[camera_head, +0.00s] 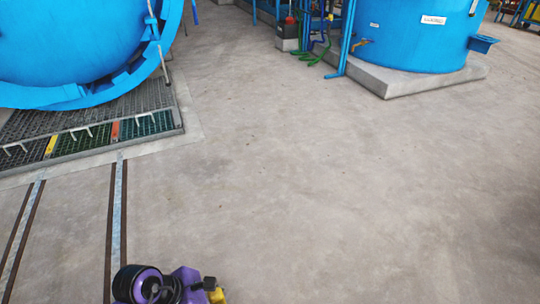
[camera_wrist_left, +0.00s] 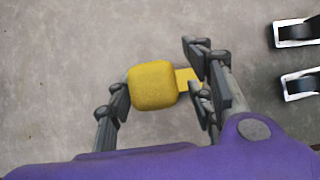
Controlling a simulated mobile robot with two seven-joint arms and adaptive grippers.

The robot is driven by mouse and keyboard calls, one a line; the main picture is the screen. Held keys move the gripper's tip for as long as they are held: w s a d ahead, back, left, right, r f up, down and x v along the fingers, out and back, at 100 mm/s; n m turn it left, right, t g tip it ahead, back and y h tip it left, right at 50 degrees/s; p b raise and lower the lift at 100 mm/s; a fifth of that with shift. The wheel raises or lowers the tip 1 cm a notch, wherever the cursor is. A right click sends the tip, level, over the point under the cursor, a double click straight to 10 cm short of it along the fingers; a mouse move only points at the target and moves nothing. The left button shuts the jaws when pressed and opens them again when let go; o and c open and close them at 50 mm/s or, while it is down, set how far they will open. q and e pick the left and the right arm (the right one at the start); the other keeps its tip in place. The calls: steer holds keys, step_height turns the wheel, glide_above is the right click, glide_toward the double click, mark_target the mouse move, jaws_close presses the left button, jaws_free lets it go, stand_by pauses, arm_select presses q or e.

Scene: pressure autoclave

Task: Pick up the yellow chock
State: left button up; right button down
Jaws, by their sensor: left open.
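The yellow chock (camera_wrist_left: 153,86) is a rounded block with a smaller flat yellow part on its right side, seen against the grey floor in the left wrist view. My left gripper (camera_wrist_left: 161,84) is open, with its dark fingers on either side of the chock. The right fingers overlap the edge of the flat part; whether any finger touches the chock I cannot tell. In the head view, part of the chock (camera_head: 218,296) shows at the bottom edge beside my purple left wrist, the rest cut off. My right gripper is in neither view.
Two black-and-white wheel-like parts (camera_wrist_left: 298,33) are at the right of the wrist view. A blue round vessel (camera_head: 70,45) stands over a floor grating (camera_head: 100,112) at left, with rails (camera_head: 118,210) in front. A blue tank (camera_head: 410,35) stands back right. The middle floor is clear.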

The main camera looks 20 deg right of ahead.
arm_select(q)
jaws_close()
stand_by(0.3)
steer(key=shift+w+r, duration=0.1)
steer(key=shift+r, duration=0.1)
